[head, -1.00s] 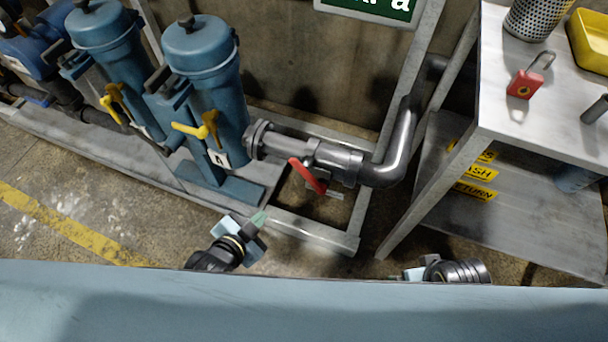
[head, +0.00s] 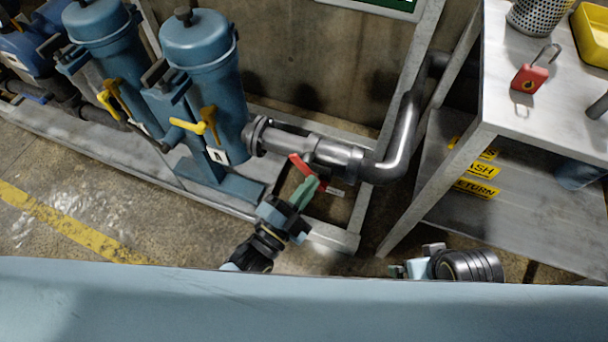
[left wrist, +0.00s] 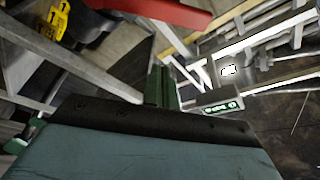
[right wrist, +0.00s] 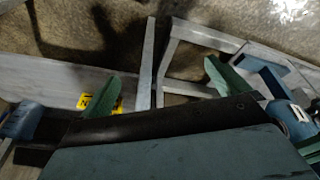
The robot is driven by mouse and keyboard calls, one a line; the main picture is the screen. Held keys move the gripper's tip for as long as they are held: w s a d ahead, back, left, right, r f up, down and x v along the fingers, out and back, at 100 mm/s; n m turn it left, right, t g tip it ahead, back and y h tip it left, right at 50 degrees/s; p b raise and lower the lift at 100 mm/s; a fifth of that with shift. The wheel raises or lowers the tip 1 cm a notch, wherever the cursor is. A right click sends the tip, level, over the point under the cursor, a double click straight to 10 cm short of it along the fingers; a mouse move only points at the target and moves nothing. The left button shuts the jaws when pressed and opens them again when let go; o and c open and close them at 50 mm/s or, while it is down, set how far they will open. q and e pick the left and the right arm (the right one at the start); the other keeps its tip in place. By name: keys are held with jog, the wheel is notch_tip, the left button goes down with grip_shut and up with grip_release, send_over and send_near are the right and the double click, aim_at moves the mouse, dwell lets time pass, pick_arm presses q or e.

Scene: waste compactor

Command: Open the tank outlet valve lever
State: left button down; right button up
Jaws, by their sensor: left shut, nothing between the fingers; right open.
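The red valve lever (head: 301,165) sits on the grey outlet pipe (head: 335,153) to the right of the blue filter housings. It slants down to the right. My left gripper (head: 307,188) is shut and empty, its green fingers right at the lever's lower part and covering some of it; I cannot tell whether they touch. In the left wrist view the red lever (left wrist: 165,10) crosses the top, beyond the shut green fingers (left wrist: 160,85). My right gripper (head: 400,270) is low at the front right, away from the lever. In the right wrist view its green fingers (right wrist: 160,82) are wide apart and empty.
Blue filter housings (head: 205,85) with yellow handles (head: 190,126) stand at the left on a grey frame (head: 325,236). A metal table (head: 500,100) at the right carries a red padlock (head: 529,79) and a yellow bin (head: 592,38). The floor in front is open.

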pick_arm(q)
jog(key=w+b, duration=0.1)
jog(key=w, duration=0.1)
jog(key=w+f+b, duration=0.1)
jog(key=w, duration=0.1)
jog(key=shift+a+f, duration=0.35)
jog(key=shift+a, duration=0.15)
pick_arm(e)
notch_tip(320, 180, up, 6)
jog(key=a+t, duration=0.1)
jog(key=shift+s+a+y, duration=0.25)
jog(key=shift+a+y, duration=0.05)
jog(key=shift+a, duration=0.1)
pick_arm(q)
jog(key=shift+a, duration=0.1)
pick_arm(e)
jog(key=shift+d, duration=0.1)
